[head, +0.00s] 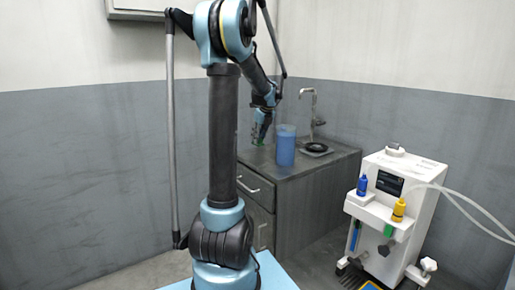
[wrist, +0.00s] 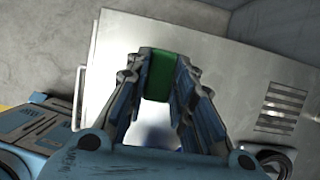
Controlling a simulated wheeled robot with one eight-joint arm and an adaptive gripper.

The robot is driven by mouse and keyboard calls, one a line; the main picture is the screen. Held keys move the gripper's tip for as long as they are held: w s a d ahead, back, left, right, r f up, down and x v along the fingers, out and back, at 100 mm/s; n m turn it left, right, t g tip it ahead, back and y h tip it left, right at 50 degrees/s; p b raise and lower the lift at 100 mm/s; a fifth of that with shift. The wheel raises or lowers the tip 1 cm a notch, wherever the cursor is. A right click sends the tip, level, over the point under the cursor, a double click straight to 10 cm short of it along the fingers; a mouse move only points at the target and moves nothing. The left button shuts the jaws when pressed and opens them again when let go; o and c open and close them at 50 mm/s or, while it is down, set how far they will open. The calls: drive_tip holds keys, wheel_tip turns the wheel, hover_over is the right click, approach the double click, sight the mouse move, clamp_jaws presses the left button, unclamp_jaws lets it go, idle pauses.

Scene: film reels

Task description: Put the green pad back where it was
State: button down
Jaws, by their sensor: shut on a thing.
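The green pad (wrist: 159,75) is between the fingertips of my gripper (wrist: 158,72) in the wrist view, and the fingers press on it from both sides. In the head view my gripper (head: 260,138) points down near the left part of the grey counter, left of a blue container. A small green patch, probably the pad (head: 257,141), shows at its tips. I cannot tell whether the pad touches the counter.
The blue container (head: 286,146) stands on the counter (head: 325,164) near a tap (head: 312,110) and sink. At right, a white machine (head: 402,190) carries a blue bottle (head: 362,184), a yellow bottle (head: 399,209) and a small green piece (head: 388,230). A pale vented panel (wrist: 235,75) fills much of the wrist view.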

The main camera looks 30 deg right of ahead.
sight(258, 144)
drive_tip(key=shift+f, duration=2.2)
drive_tip(key=c, duration=1.4)
unclamp_jaws()
drive_tip(key=shift+f, duration=0.1)
drive_tip(key=shift+o, duration=0.2)
